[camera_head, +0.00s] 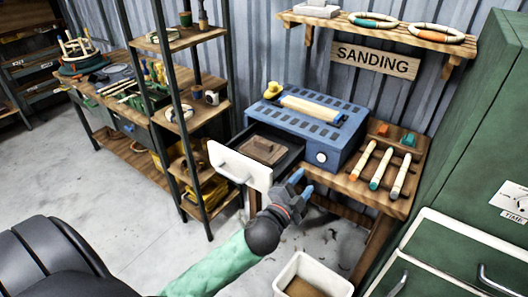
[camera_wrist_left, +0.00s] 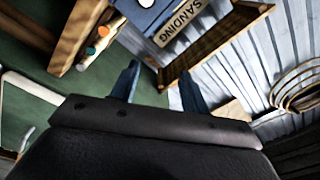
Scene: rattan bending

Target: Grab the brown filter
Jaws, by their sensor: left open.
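A brown filter (camera_head: 262,148), a flat brown block with a raised handle, lies in the open drawer (camera_head: 233,162) of a blue sanding machine (camera_head: 310,128). The drawer has a white front with a handle. My left gripper (camera_head: 302,184) is to the right of the drawer front, in front of the machine and apart from the filter. Its blue fingers are open and empty. In the left wrist view the left gripper's two fingers (camera_wrist_left: 160,84) stand apart, and I cannot make out the filter there. My right gripper is not in view.
A wooden bench (camera_head: 409,184) under the machine holds several sanding sticks at its right. A white bin (camera_head: 318,270) stands on the floor below. A green cabinet (camera_head: 460,150) closes off the right side. A shelf rack (camera_head: 190,118) stands left of the drawer.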

